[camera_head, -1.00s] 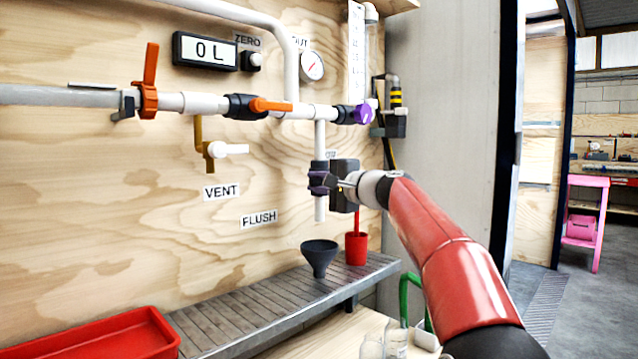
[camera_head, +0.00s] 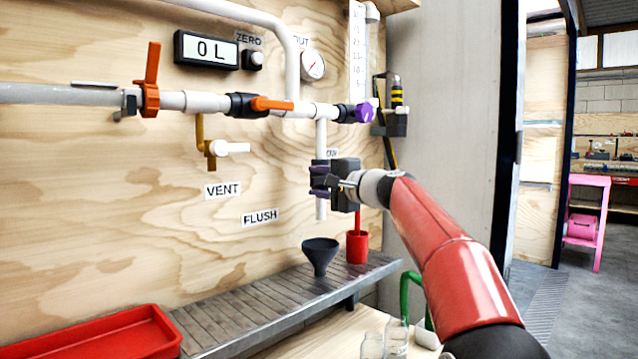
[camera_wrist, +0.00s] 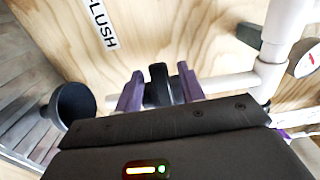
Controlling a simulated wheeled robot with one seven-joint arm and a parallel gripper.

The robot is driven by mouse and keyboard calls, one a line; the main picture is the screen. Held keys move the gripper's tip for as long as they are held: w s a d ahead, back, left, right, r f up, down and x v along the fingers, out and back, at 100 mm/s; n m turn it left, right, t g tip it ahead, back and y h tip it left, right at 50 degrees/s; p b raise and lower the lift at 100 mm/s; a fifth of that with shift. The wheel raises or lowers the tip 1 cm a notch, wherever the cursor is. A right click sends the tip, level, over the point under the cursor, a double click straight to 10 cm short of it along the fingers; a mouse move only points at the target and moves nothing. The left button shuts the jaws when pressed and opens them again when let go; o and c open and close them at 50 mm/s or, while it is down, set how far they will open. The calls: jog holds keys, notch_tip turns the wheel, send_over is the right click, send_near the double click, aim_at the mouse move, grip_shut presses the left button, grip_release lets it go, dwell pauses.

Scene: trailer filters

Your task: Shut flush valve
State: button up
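The flush valve is a black fitting (camera_head: 321,181) on the white vertical pipe (camera_head: 321,209) above the FLUSH label (camera_head: 260,216); my gripper partly hides it in the head view. In the wrist view, my gripper (camera_wrist: 161,90) has a finger on either side of a black valve part (camera_wrist: 158,86), with narrow gaps showing. The fingers look open around it, not clamped. Whether the black part is the handle or the body, I cannot tell.
A dark funnel (camera_head: 320,256) and a red cup (camera_head: 357,247) stand on the grey slatted shelf (camera_head: 262,301) below. Above are an orange-handled valve (camera_head: 150,98), another orange handle (camera_head: 270,104) and a purple knob (camera_head: 364,112). A red tray (camera_head: 95,340) lies lower left.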

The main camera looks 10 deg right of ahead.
jog(key=b+v, duration=0.2)
jog(key=v, duration=0.5)
jog(key=shift+s+d, duration=0.2)
jog(key=shift+s, duration=0.1)
jog(key=s+a+f+n+g+h, duration=0.2)
jog(key=s+a+f+g, duration=0.15)
jog(key=s+f, duration=0.35)
jog(key=s+a+f+n+g+h, duration=0.2)
jog(key=s+a+f+n+h, duration=0.1)
jog(key=s+a+f, duration=0.3)
jog(key=s+d+f+n+g+h, duration=0.2)
jog(key=s+d+f+n+h, duration=0.15)
jog(key=s+f, duration=0.85)
jog(key=s+d+f+n+g+h, duration=0.15)
jog(key=s+d+f, duration=0.25)
jog(key=s+f, duration=0.85)
notch_tip(320, 180, up, 13)
jog(key=s+p, duration=0.1)
jog(key=p, duration=1.1)
jog(key=shift+s+d+n+h, duration=0.3)
jog(key=shift+s, duration=0.1)
